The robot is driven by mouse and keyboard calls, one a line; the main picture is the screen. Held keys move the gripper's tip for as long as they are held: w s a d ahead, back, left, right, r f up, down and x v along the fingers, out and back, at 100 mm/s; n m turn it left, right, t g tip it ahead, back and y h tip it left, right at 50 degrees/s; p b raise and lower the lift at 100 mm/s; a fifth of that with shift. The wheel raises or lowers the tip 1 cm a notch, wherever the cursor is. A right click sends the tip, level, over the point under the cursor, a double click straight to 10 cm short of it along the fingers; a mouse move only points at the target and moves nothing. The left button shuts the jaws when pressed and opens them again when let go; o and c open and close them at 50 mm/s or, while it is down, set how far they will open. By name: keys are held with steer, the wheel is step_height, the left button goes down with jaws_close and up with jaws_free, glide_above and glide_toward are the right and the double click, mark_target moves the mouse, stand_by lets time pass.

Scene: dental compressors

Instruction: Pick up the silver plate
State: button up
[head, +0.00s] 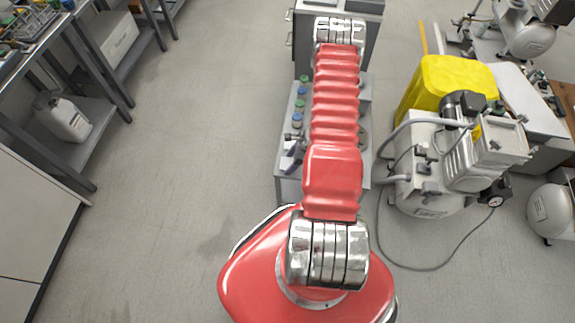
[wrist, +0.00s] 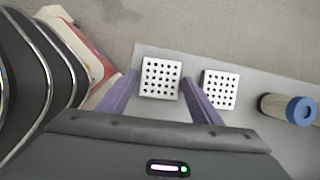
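Two square silver plates with rows of dark holes lie on a grey surface in the wrist view. One silver plate (wrist: 160,77) shows between the purple fingertips of my gripper (wrist: 159,80). The other silver plate (wrist: 219,89) lies just right of the right finger. My gripper is open, with its fingers apart on either side of the first plate. I cannot tell how far the fingertips are above the surface.
In the head view, several green- and blue-topped items stand on the narrow grey bench (head: 287,187) under my arm. A compressor (head: 430,190) and a yellow container (head: 440,80) stand to the right. Open floor (head: 190,150) lies left.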

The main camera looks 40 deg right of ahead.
mark_target(288, 164)
steer(key=c, duration=0.9)
steer(key=shift+r, duration=0.1)
step_height(288, 164, up, 10)
stand_by(0.5)
stand_by(0.5)
steer(key=w+a+r+n+g+y, duration=0.2)
steer(key=w+a+r+n+g, duration=0.35)
steer(key=w+a+n, duration=0.75)
steer(key=a+r+n+g+h, duration=0.2)
steer(key=a+r+n+h, duration=0.2)
steer(key=a+r+n, duration=0.9)
steer(key=shift+w+a+r+n+h, duration=0.15)
steer(key=shift+w+a+n+h, duration=0.25)
steer(key=shift+a+n, duration=0.65)
